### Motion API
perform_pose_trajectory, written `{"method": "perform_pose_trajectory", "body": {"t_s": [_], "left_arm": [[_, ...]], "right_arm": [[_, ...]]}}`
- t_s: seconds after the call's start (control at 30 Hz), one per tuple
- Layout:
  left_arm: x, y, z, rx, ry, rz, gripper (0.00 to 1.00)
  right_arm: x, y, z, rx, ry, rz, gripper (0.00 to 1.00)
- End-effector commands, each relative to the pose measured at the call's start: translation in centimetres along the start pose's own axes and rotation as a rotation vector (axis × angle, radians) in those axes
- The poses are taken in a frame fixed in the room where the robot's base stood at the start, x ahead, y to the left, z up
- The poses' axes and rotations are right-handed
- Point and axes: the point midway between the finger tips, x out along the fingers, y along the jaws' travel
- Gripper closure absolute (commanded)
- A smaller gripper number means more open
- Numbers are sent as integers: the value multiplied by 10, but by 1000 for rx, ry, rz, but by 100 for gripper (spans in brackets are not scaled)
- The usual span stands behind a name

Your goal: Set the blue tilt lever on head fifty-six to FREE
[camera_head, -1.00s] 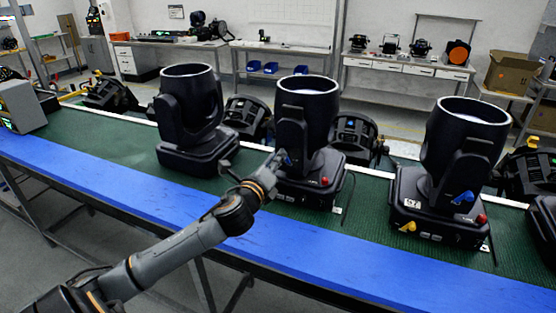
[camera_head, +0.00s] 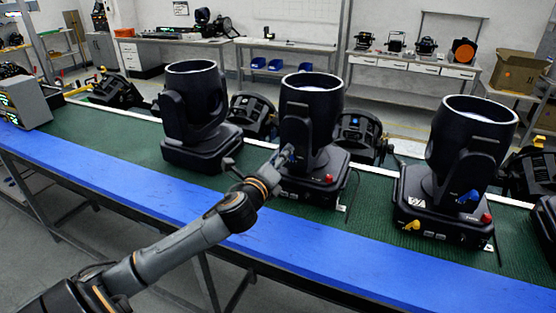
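The middle black moving head (camera_head: 312,105) stands upright on the bench with a red knob (camera_head: 328,179) on its base. A small blue lever (camera_head: 290,153) shows low on its yoke arm. My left gripper (camera_head: 281,160) is right at this lever, its dark fingers against the dark yoke. Whether it touches the lever or is open or shut is not clear. The right-hand head (camera_head: 471,130) has a blue lever (camera_head: 468,197), a red knob (camera_head: 487,217) and a yellow lever (camera_head: 411,225). Its white label is too small to read; the middle head's number is not visible. My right gripper is out of view.
Another black head (camera_head: 196,105) stands to the left on the green mat (camera_head: 110,130). Several lamp units lie tilted behind the row. A blue strip (camera_head: 130,180) runs along the bench's front edge. A grey box (camera_head: 24,101) sits at the far left.

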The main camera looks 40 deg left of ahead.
Motion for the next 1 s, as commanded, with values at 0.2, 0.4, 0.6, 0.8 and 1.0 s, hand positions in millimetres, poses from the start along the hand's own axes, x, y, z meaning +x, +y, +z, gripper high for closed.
{"method": "perform_pose_trajectory", "body": {"t_s": [0.2,0.4,0.6,0.8,1.0], "left_arm": [[-18,1,-1,1,2,0,61],[-54,1,-1,2,4,2,61],[-88,1,-1,-1,3,3,61],[-111,1,-1,-1,2,2,61],[-120,1,0,-1,0,1,61]], "right_arm": [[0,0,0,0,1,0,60],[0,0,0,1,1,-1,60],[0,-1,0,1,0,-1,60],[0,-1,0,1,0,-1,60],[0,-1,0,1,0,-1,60]]}}
